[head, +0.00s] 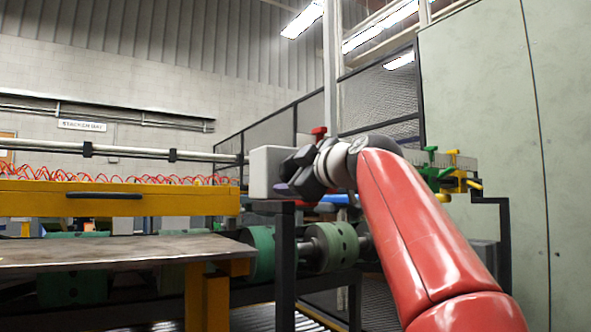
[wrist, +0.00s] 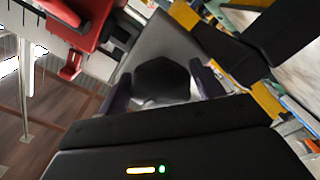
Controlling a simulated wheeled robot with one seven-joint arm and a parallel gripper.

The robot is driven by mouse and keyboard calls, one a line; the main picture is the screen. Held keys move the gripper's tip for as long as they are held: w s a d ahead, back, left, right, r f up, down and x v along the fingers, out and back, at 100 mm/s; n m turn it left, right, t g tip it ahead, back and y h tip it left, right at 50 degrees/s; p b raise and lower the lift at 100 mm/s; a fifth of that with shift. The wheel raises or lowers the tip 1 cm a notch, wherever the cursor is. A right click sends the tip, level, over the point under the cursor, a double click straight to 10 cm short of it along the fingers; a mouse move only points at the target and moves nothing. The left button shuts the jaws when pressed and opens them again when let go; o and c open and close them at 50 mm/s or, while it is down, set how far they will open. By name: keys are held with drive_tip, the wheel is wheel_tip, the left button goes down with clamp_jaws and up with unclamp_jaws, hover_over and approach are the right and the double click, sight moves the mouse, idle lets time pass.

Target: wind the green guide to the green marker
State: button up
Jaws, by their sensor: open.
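The green guide (head: 432,165) shows at the right in the head view, partly behind my red arm, with a green knob on top and a ruler-like strip beside it. I cannot make out a separate green marker. My gripper (wrist: 160,88) is open in the wrist view, its two purple-grey fingers apart. A dark, many-sided knob (wrist: 162,78) shows between the fingers on a grey body; I cannot tell whether they touch it.
A red guide (wrist: 88,25) is close by at the upper left in the wrist view. Its red knob (head: 319,132) stands behind my gripper in the head view. A metal table (head: 120,250) and yellow beam (head: 150,205) fill the left. Green rollers (head: 335,246) lie below.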

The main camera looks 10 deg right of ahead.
drive_tip(key=shift+c, duration=0.5)
drive_tip(key=c, duration=0.6)
drive_tip(key=shift+m, duration=0.3)
drive_tip(key=m, duration=0.3)
drive_tip(key=shift+a+m+p, duration=0.1)
drive_tip(key=shift+m+p, duration=0.2)
drive_tip(key=shift+m, duration=0.1)
drive_tip(key=m, duration=0.4)
drive_tip(key=shift+m+p, duration=0.3)
drive_tip(key=shift+p, duration=0.05)
drive_tip(key=shift+m, duration=0.3)
drive_tip(key=o, duration=0.7)
